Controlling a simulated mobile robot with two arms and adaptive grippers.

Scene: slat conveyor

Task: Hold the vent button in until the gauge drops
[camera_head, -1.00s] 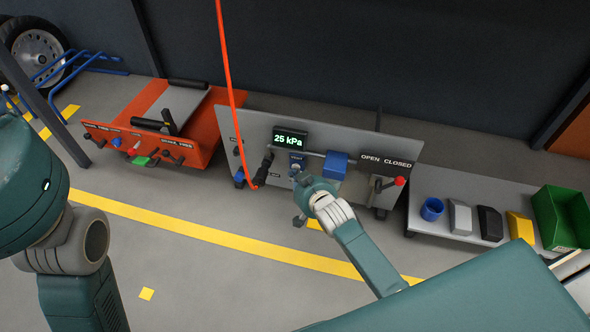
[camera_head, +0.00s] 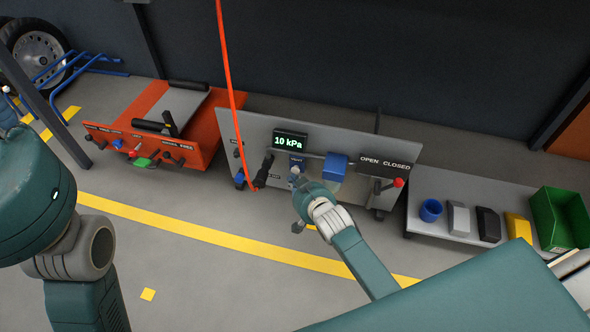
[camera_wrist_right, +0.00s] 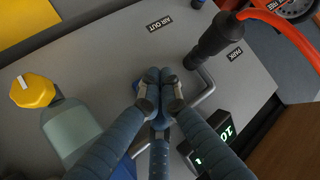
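The gauge (camera_head: 290,141) is a dark box on the grey upright panel, and its green digits read 10 kPa. Its lit display also shows upside down in the right wrist view (camera_wrist_right: 212,150).
A red hose (camera_head: 232,90) hangs to a black coupling (camera_head: 262,172) left of my right gripper. A blue box (camera_head: 335,166) and a red-tipped lever (camera_head: 398,183) are to the right. A grey bent bar (camera_wrist_right: 205,88) passes close to the fingertips.

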